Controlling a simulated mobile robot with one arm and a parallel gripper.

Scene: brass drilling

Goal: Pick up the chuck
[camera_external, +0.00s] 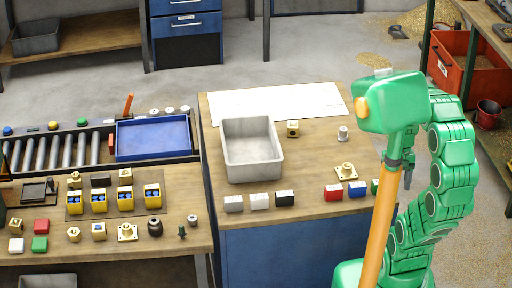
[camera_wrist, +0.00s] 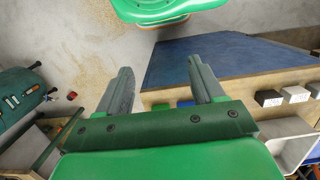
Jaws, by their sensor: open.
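I cannot tell for certain which object is the chuck. A small silver cylinder (camera_external: 343,134) stands upright on the right part of the middle bench, and a dark rounded piece (camera_external: 155,227) stands on the left bench. My gripper (camera_external: 408,178) is at the right, in the air beside the middle bench's right end, apart from both pieces. In the wrist view my gripper (camera_wrist: 161,84) has its two grey fingers spread wide with nothing between them. Neither candidate can be made out in the wrist view.
A grey bin (camera_external: 251,150) stands on the middle bench. Coloured blocks, including a red one (camera_external: 333,193), line its front edge, with a brass flanged piece (camera_external: 346,171) behind. The left bench holds several small parts.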

